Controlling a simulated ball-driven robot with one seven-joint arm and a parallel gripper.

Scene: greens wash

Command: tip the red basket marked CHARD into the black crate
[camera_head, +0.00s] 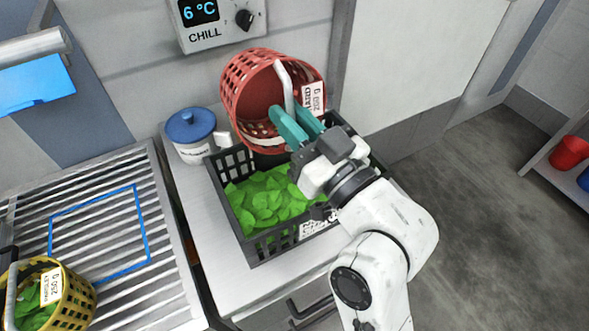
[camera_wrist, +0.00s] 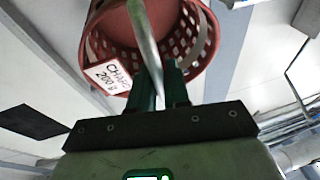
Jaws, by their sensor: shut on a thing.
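The red basket (camera_head: 245,92) with a white CHARD label is tilted far over above the back of the black crate, its open mouth turned toward my arm. No leaves show inside it. It also shows in the wrist view (camera_wrist: 205,45), with its label at the left. My gripper (camera_head: 290,122) is shut on the basket's pale handle (camera_wrist: 146,40). The black crate (camera_head: 243,238) stands on the counter below and holds a heap of green leaves (camera_head: 265,200). My arm hides the crate's right part.
A white jar with a blue lid (camera_head: 190,125) stands left of the crate. At the left, a yellow basket (camera_head: 75,300) of greens sits on a ridged metal surface (camera_head: 120,215) marked with a blue outline. A CHILL display (camera_head: 215,20) is on the wall behind.

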